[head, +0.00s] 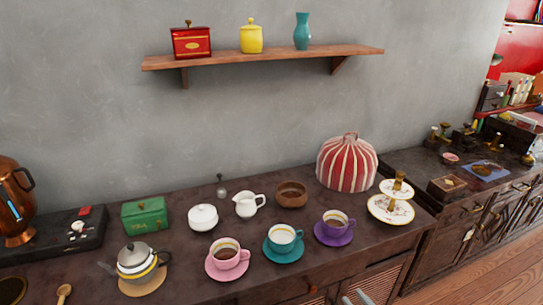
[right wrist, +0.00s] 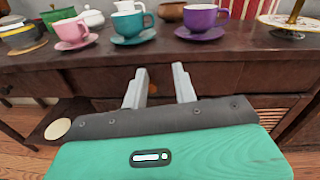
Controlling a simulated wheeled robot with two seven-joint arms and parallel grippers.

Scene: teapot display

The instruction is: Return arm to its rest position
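My right gripper (head: 357,297) shows only as pale fingertips at the bottom edge of the head view. In the right wrist view its two fingers (right wrist: 158,88) stand apart with nothing between them. They are in front of the dark wooden cabinet, below the tabletop edge. My left gripper is not in view.
The cabinet top (head: 190,272) holds a teapot (head: 137,260), pink cup (head: 227,256), teal cup (head: 283,239), purple cup (head: 335,223), striped tea cosy (head: 346,163) and tiered stand (head: 391,209). A wall shelf (head: 265,57) hangs above. Floor (head: 490,275) is clear at right.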

